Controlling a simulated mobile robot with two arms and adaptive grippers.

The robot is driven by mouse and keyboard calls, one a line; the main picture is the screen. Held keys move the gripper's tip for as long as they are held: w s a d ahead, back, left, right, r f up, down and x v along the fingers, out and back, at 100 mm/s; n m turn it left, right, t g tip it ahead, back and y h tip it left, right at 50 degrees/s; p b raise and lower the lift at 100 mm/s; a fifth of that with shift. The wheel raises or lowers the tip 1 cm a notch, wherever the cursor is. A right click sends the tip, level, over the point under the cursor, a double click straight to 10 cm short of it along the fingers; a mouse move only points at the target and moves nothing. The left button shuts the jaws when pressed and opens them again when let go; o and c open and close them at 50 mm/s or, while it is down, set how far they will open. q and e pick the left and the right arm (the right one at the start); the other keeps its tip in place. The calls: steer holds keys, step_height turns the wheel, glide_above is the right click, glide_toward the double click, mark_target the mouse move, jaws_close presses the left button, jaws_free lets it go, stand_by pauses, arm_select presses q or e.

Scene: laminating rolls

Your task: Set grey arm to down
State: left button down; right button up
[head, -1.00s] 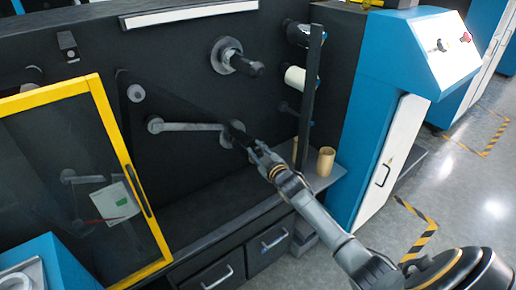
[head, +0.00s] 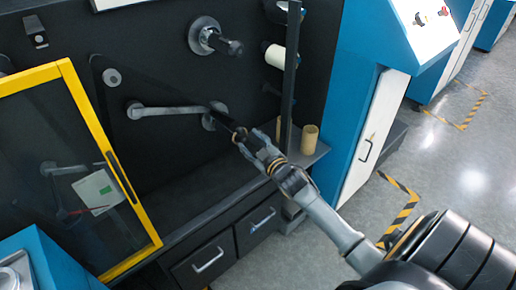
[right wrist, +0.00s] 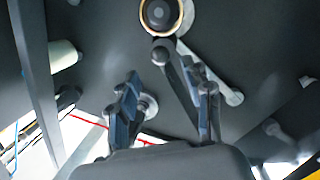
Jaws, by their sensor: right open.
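The grey arm (head: 168,111) is a light bar on the dark machine panel. It lies nearly level in the head view, from a round end at left to a hub (head: 214,115) at right. In the right wrist view, a light grey bar (right wrist: 228,92) shows slanting behind a dark bar (right wrist: 178,88). My right gripper (head: 243,141) is at the lower right of the hub, by the end of a long dark bar. In the wrist view its fingers (right wrist: 165,103) are apart, with nothing clearly held between them. My left gripper is not in view.
A yellow-framed door (head: 125,185) stands at left. A spindle (head: 210,37) and a white roll (head: 276,55) are above. A dark upright post (head: 291,75) stands close right of my gripper. A tan cardboard tube (head: 310,138) stands on the ledge. A blue cabinet (head: 350,130) is at right.

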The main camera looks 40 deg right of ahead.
steer(key=shift+s+a+r, duration=0.1)
steer(key=shift+s+a, duration=0.05)
steer(key=shift+s, duration=0.95)
steer(key=shift+s+a+r, duration=0.1)
steer(key=shift+s, duration=0.95)
steer(key=s+a+f+m+g, duration=0.1)
steer(key=s+a+f+g, duration=0.3)
steer(key=f, duration=0.8)
steer(key=s+d+f+m+g, duration=0.1)
steer(key=s+f, duration=0.5)
steer(key=f, duration=0.5)
steer(key=s+a+f+g, duration=0.25)
steer(key=s+f, duration=0.25)
steer(key=f, duration=0.7)
steer(key=s+a+f+g, duration=0.3)
steer(key=s+f, duration=0.3)
steer(key=s, duration=0.5)
steer(key=s+a+f+g+y, duration=0.1)
steer(key=s+a+f, duration=0.3)
steer(key=s, duration=0.7)
steer(key=s+a+f+m+g, duration=0.1)
steer(key=s+a+f+g, duration=0.2)
steer(key=s+f, duration=0.5)
steer(key=s+g, duration=0.1)
steer(key=s, duration=0.2)
steer(key=shift+s+a+g+y, duration=0.25)
steer(key=shift+a+g+y, duration=0.05)
steer(key=shift+g+y, duration=0.1)
steer(key=shift+c, duration=0.2)
